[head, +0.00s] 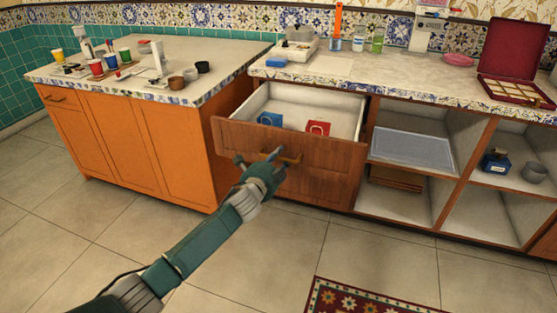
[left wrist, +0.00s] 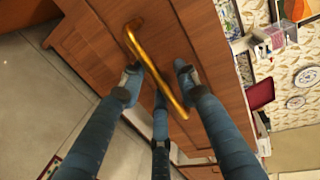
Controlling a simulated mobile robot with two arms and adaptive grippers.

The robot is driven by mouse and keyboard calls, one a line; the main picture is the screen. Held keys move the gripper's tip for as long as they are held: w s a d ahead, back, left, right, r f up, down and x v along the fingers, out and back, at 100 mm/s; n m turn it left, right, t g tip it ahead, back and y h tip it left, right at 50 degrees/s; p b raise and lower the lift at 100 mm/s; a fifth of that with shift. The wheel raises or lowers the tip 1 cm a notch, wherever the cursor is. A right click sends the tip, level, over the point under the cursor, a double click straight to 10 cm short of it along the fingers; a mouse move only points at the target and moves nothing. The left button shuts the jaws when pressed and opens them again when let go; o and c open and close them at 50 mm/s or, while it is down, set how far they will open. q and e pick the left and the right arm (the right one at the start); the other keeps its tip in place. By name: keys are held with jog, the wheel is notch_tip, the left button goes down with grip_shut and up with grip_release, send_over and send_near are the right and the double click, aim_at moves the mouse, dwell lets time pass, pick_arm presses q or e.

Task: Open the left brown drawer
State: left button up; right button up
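The left brown drawer (head: 325,155) is pulled out in the head view, with its inside showing. A small blue item (head: 270,119) and a red item (head: 318,127) lie in it. Its brass handle (head: 290,159) is on the front, partly behind my left gripper (head: 258,162). In the left wrist view the handle (left wrist: 150,62) runs between the spread fingers of my left gripper (left wrist: 158,80), across the drawer front (left wrist: 95,45). The fingers look apart, with a gap to the handle on the right side. My right gripper is not in view.
An orange cabinet (head: 130,135) with cups on its counter stands left of the drawer. Open shelves (head: 410,150) lie to the right. A patterned rug (head: 360,298) lies on the floor in front. The tiled floor before the drawer is otherwise clear.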

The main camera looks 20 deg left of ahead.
pick_arm(q)
jog(key=shift+s, duration=0.1)
jog(key=v, duration=1.2)
